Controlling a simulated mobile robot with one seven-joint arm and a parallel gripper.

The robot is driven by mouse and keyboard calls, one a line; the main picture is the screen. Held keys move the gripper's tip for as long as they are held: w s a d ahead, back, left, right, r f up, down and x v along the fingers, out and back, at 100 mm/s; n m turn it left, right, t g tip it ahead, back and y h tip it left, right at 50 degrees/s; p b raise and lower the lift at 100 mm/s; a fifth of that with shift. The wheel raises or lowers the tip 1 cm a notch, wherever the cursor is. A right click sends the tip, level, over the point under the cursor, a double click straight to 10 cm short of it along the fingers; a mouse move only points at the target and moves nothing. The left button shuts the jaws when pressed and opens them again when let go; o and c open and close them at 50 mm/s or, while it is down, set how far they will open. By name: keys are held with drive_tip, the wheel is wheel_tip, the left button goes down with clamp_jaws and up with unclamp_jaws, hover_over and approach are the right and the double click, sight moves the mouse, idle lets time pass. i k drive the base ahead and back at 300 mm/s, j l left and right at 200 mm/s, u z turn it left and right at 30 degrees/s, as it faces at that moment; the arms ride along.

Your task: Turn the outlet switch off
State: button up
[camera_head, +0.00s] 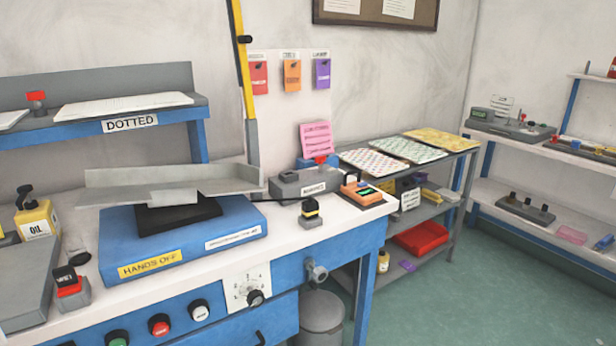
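No control in view can be read clearly as the outlet switch. A small grey box with a red part and a dark labelled top (70,285) stands at the front left of the workbench. A red-topped grey piece (37,102) sits on the upper shelf. A dial (254,296) is on the bench's blue front panel, with green (117,338), red (159,325) and white (199,310) round buttons to its left. Their on or off state cannot be told. My gripper is not in view.
A blue box marked HANDS OFF (180,240) carries a grey tray (170,182). A yellow oil container (38,220) and an orange device (361,190) stand on the bench. A bin (321,315) stands below. Shelves (545,235) line the right; green floor (470,300) lies open before them.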

sight(320, 160)
drive_tip(key=i+l, duration=0.2)
drive_tip(key=l, duration=0.15)
drive_tip(key=i+l+u, duration=0.15)
drive_tip(key=l, duration=0.2)
drive_tip(key=i+l, duration=0.15)
drive_tip(key=l, duration=0.2)
drive_tip(key=i+l+u, duration=0.15)
drive_tip(key=l, duration=0.2)
drive_tip(key=i+l, duration=0.15)
drive_tip(key=l, duration=0.25)
drive_tip(key=i+l+u, duration=0.1)
drive_tip(key=i+l, duration=0.25)
drive_tip(key=i+l+u, duration=0.1)
drive_tip(key=i+l, duration=0.2)
drive_tip(key=l, duration=0.15)
drive_tip(key=i, duration=0.15)
